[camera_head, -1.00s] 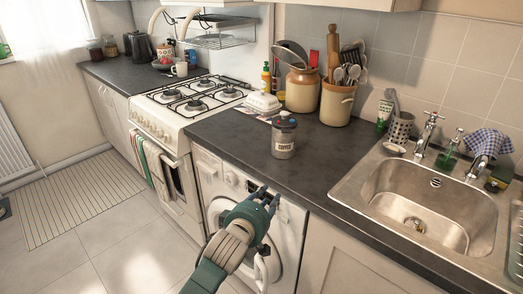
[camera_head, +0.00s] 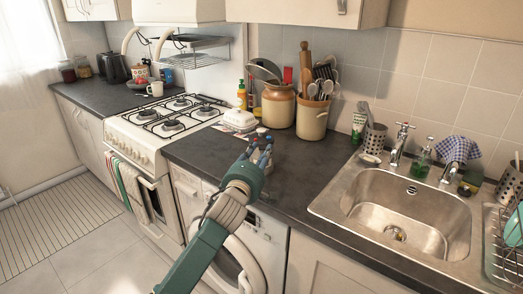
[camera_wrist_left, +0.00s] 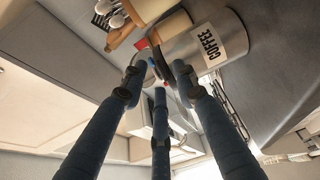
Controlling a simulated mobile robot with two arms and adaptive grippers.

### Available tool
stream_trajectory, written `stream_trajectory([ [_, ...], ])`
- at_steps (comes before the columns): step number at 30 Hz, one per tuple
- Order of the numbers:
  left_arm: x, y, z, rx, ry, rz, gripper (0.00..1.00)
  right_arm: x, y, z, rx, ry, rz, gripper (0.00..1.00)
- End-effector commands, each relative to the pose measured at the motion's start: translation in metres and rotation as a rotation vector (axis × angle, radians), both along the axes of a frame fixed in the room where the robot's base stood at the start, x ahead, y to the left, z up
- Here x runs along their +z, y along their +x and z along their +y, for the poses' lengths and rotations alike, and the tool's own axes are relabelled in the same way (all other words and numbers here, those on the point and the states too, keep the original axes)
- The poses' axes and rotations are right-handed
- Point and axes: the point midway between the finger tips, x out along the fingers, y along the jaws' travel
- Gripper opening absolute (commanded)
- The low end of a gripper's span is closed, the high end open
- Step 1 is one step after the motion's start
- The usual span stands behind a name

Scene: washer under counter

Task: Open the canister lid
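The coffee canister has a metallic grey body with a white COFFEE label; it shows in the left wrist view (camera_wrist_left: 222,28), tipped by the camera's angle. Its dark lid (camera_wrist_left: 153,72), with a small blue and red detail, lies close to the fingertips. In the head view the canister is mostly hidden behind my left gripper (camera_head: 259,150), which is over the counter at the canister. In the left wrist view my left gripper (camera_wrist_left: 158,85) has its three fingers spread, with nothing held between them. I cannot tell whether a fingertip touches the lid. My right gripper is not in view.
A white butter dish (camera_head: 240,119) and stoneware jars, one a utensil crock (camera_head: 312,118), stand behind the canister. The stove (camera_head: 165,130) is left, the steel sink (camera_head: 405,215) right. The washer (camera_head: 262,245) is below. The counter (camera_head: 315,165) between gripper and sink is clear.

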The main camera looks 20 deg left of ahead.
Motion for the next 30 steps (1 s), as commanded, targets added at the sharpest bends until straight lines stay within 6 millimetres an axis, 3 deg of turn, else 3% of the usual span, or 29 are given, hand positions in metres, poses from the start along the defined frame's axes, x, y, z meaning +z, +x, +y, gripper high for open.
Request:
stream_trajectory([
  [4, 0.001, 0.011, 0.000, -0.001, 0.001, -0.001, 0.29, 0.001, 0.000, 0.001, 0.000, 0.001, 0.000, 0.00],
  [13, 0.000, 0.012, 0.000, 0.000, 0.001, 0.000, 0.29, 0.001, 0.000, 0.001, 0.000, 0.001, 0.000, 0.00],
  [18, 0.000, 0.012, 0.000, 0.000, 0.001, 0.000, 0.00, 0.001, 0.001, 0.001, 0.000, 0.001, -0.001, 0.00],
  [30, 0.005, 0.019, 0.002, 0.005, -0.006, 0.015, 0.00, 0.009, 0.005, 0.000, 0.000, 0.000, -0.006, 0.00],
])
